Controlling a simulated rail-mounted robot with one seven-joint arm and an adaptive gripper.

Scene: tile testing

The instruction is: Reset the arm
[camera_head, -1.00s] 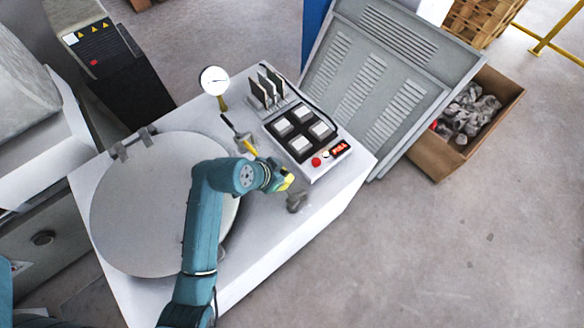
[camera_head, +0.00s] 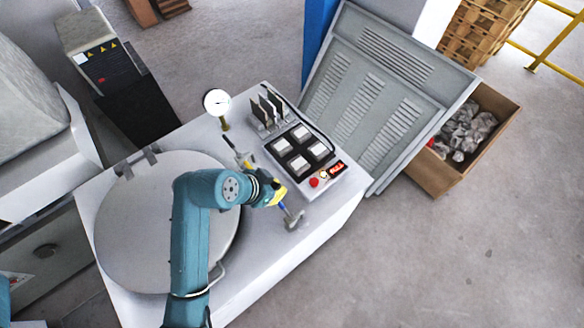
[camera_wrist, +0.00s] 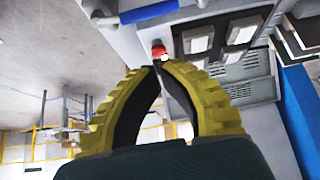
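My gripper (camera_head: 282,197) with yellow fingers is above the front right part of the white bench top (camera_head: 262,232). In the wrist view my gripper's fingertips (camera_wrist: 158,65) meet, with nothing seen between them. A blue handle (camera_wrist: 150,10) shows at the top edge of the wrist view, apart from the fingers.
A tester with white tiles (camera_head: 302,150), a red button (camera_head: 314,182) and a display stands behind my gripper. A large round plate (camera_head: 135,235) lies left. A box of rubble (camera_head: 505,105) stands right.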

